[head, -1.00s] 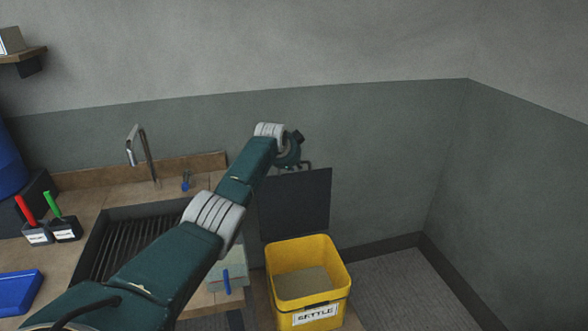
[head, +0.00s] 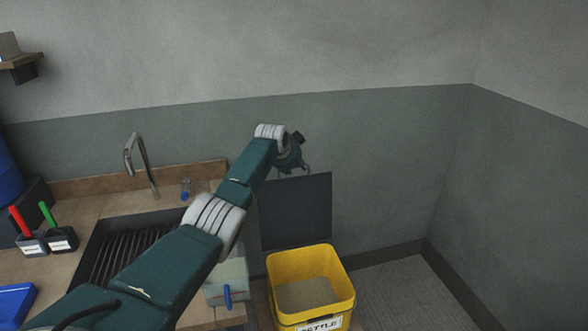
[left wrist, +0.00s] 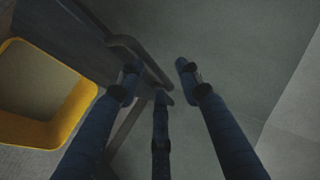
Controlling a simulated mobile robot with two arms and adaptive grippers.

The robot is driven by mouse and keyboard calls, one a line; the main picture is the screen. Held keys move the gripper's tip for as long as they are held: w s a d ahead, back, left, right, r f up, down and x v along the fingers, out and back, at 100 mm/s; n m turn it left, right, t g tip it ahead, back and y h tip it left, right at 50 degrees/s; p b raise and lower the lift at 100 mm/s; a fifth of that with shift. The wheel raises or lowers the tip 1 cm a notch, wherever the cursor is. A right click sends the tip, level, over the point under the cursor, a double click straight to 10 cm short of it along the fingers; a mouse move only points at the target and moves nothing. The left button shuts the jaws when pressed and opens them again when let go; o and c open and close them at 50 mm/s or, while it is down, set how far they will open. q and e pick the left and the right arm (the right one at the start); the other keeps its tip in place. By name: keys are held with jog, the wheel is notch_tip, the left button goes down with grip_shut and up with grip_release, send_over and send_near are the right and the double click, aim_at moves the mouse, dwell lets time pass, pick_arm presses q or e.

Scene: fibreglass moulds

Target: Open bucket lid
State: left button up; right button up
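The yellow bucket (head: 300,262) stands on the floor by the wall, its mouth uncovered and a pale surface showing inside. Its dark lid (head: 295,212) stands upright at the back of the bucket. My left gripper (head: 301,166) is at the top edge of the lid, partly hidden behind my wrist. In the left wrist view, the left gripper (left wrist: 158,82) has its fingers spread apart. The lid's bar handle (left wrist: 140,58) lies by the left and middle fingertips; I cannot tell whether they touch. The bucket (left wrist: 75,110) shows at the left there. My right gripper is out of view.
A wooden counter (head: 90,208) with a sink (head: 125,243) and tap (head: 140,160) is at the left. Dark holders with a red and a green handle (head: 47,215) stand on it. Free floor (head: 395,290) lies right of the bucket, up to the wall corner.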

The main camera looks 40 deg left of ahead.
pick_arm(q)
jog(key=shift+s+f, duration=0.1)
jog(key=shift+s, duration=0.15)
jog(key=v, duration=1.2)
jog(key=shift+w+d, duration=0.1)
